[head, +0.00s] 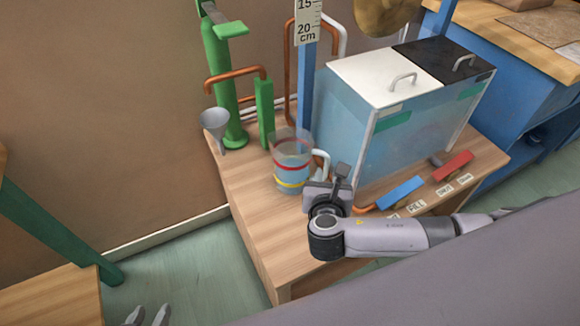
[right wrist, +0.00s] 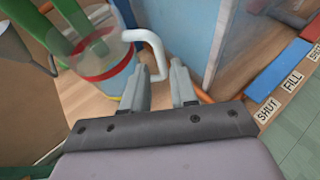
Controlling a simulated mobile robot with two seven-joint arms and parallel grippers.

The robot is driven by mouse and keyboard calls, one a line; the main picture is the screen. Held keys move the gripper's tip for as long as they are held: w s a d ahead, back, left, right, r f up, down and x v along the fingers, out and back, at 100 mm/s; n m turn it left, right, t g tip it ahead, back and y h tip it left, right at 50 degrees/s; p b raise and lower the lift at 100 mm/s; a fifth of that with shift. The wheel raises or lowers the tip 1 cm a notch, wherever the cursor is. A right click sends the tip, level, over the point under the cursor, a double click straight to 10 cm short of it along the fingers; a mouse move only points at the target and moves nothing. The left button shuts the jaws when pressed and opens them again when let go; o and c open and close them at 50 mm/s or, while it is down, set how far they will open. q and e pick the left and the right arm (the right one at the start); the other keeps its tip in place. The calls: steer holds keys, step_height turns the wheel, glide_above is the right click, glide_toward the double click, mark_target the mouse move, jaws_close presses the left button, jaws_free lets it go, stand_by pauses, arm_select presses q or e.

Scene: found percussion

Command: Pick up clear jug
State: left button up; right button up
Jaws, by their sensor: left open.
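The clear jug (head: 291,150) stands upright on the wooden table, with a red band, a yellow band and a bluish lower part. Its white handle (head: 322,160) faces my right gripper (head: 332,180). In the right wrist view the jug (right wrist: 98,60) is at the upper left. Its handle (right wrist: 157,50) reaches down to the gap between the fingers of my right gripper (right wrist: 160,72). Those fingers are apart; whether they touch the handle cannot be told. My left gripper (head: 148,316) is open and empty at the bottom left, away from the table.
A tank with white and black lids (head: 410,110) stands right of the jug. A blue post (head: 305,90) rises behind it. A funnel (head: 214,122) and green pipe (head: 222,85) stand to its left. Blue (head: 400,192) and red (head: 453,166) levers lie at the front. Bare wood (head: 255,205) lies front left.

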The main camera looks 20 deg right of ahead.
mark_target(327, 164)
steer(key=b+x, duration=0.1)
steer(key=x, duration=0.6)
steer(key=shift+r+b, duration=0.15)
steer(key=shift+b, duration=0.15)
steer(key=shift+c, duration=0.2)
jaws_close()
steer(key=shift+w+a+r, duration=0.1)
